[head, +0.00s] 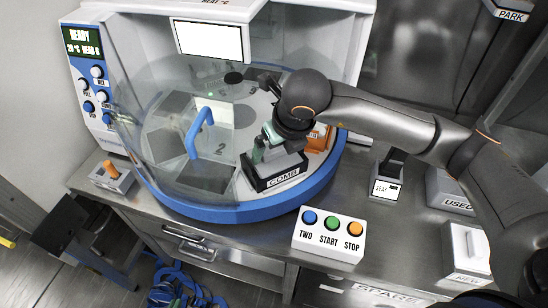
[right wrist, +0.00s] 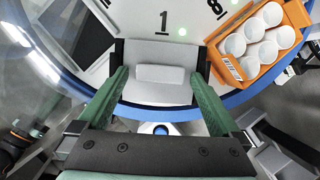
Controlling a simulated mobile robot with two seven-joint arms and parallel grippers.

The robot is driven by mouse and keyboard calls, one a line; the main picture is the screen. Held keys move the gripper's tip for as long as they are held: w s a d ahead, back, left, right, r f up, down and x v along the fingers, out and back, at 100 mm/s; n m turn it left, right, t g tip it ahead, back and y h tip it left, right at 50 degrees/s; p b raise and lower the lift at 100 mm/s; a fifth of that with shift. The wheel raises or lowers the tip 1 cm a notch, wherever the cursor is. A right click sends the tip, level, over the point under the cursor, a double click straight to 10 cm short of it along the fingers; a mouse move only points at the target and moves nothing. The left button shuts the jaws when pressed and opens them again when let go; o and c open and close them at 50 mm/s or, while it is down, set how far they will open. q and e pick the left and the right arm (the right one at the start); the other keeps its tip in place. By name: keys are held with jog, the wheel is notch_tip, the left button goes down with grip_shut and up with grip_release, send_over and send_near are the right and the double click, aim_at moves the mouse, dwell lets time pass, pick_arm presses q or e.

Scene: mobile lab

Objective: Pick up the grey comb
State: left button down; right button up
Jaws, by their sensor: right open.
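The grey comb (right wrist: 160,73) is a light grey block with a raised grip bar. In the right wrist view it lies between the two green fingers of my right gripper (right wrist: 161,84), with gaps beside the bar. In the head view the comb (head: 277,164) sits in a dark holder labelled COMB (head: 283,179) on the front of the round turntable. My right gripper (head: 266,143) is above it, open, and partly hides it. I cannot make out my left gripper in the head view.
An orange rack (right wrist: 294,36) with several white round pieces stands close to the comb's right. A clear cover with a blue handle (head: 198,132) is at the turntable's left. A button box (head: 329,235) is in front. The turntable has a blue rim (head: 240,214).

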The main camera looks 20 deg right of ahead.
jog(key=c, duration=1.3)
jog(key=shift+r, duration=0.2)
